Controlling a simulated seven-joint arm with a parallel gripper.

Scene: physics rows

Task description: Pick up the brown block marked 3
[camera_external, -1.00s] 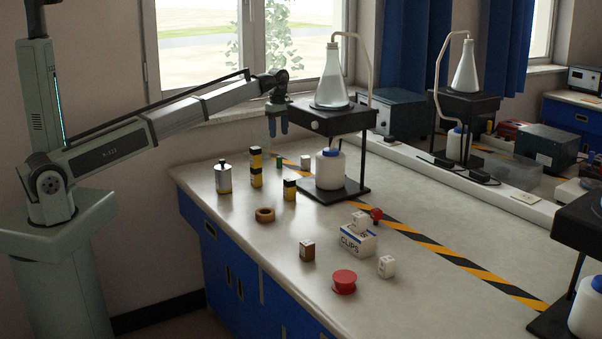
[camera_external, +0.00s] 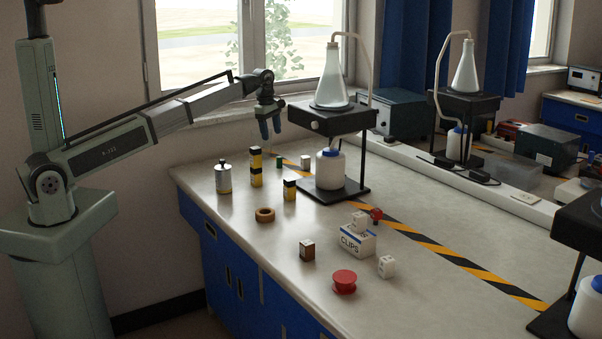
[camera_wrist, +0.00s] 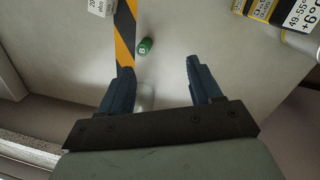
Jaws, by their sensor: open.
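A small brown block (camera_external: 307,250) with a pale marking stands on the bench near its front edge, left of the white clips box. Its mark is too small to read. My gripper (camera_external: 270,128) is high above the back left of the bench, far behind the block. In the wrist view my gripper (camera_wrist: 162,82) has its two blue fingers spread apart with nothing between them. The brown block does not show in the wrist view.
A white clips box (camera_external: 357,241), red knob (camera_external: 344,282), white block (camera_external: 386,266) and tape roll (camera_external: 265,215) share the bench. A flask stand (camera_external: 333,120) rises at the back. A green piece (camera_wrist: 145,46) lies below my gripper.

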